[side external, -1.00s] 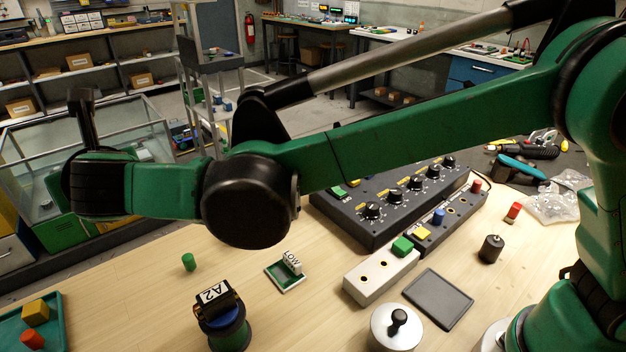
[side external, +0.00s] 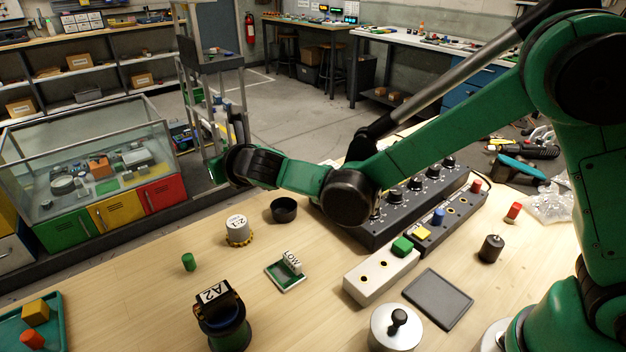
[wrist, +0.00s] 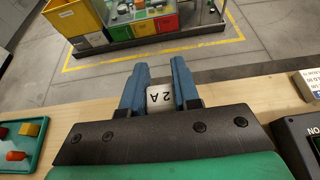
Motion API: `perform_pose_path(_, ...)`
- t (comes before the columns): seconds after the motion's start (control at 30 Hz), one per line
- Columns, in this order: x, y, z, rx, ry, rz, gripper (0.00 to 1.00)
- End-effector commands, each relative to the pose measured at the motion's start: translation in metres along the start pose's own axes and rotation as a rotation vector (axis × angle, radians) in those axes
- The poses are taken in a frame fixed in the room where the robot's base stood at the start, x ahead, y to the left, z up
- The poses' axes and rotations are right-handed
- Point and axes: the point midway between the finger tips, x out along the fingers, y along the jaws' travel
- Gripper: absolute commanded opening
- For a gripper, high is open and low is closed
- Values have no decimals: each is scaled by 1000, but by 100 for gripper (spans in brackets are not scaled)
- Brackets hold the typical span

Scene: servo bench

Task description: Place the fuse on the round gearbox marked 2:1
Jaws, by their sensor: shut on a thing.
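The round gearbox (side external: 237,229) is a pale grey drum marked 2:1 on top, with a yellow toothed base. It stands upright on the wooden bench, and its top is bare. My gripper (wrist: 159,84) is shut on the fuse (wrist: 160,98), a white block marked 2 A, held between its blue fingers. In the side external view my gripper (side external: 238,128) is raised beyond the gearbox, apart from it. I cannot make out the fuse there. The gearbox does not show in the wrist view.
A black cup (side external: 284,209), a green cylinder (side external: 188,262) and a tile labelled LOW (side external: 287,275) stand near the gearbox. A dark unit marked A2 (side external: 230,333) is in front. A teal tray (side external: 58,310) lies left; a black knob panel (side external: 360,238) is right.

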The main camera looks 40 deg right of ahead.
Motion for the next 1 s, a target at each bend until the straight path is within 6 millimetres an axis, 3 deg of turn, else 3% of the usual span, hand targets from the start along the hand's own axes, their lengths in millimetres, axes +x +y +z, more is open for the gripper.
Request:
perform_pose_path(0.1,11,0,-26,0,0,0,0)
perform_pose_path(0.2,17,0,-39,0,0,0,0)
perform_pose_path(0.6,32,0,-75,0,0,0,0)
perform_pose_path(1.0,34,0,-82,0,0,0,0)
